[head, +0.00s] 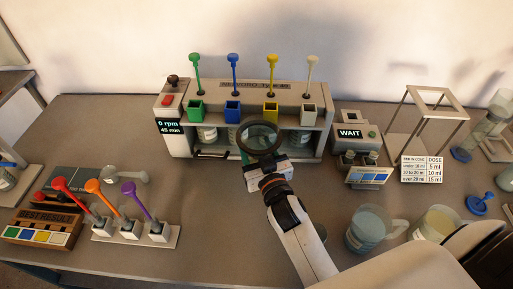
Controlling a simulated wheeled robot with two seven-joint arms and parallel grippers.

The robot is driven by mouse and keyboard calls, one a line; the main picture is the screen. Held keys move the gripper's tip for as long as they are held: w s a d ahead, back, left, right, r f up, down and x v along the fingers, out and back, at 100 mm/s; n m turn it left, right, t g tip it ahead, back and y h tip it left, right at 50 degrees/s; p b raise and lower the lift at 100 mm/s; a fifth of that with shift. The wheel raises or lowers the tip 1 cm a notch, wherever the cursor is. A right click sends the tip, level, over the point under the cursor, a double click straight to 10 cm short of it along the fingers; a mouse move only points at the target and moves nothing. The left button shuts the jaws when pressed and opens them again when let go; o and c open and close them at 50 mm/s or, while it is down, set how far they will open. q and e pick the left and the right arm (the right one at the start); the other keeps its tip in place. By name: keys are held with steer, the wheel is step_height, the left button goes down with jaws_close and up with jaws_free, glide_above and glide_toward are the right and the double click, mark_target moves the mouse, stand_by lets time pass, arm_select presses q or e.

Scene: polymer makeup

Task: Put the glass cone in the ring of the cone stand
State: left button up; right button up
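My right arm reaches in from the lower right, and its gripper (268,174) is above the table in front of the stirring machine. Just beyond it is a thick dark round rim with a see-through middle (258,137). I cannot tell whether this is the glass cone or a ring, and the fingers are too hidden to show their grip. An open metal frame (425,96) stands at the right. A tilted clear glass vessel (492,121) stands at the far right. I cannot tell which of these belongs to the cone stand. My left gripper is not in view.
The stirring machine (175,139) carries several coloured paddles. A WAIT box (349,133) and dose card (421,169) stand to its right. Glass beakers (369,228) are at the lower right. A paddle rack (160,238) and result block (40,234) are at the left.

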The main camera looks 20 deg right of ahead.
steer(key=o, duration=0.3)
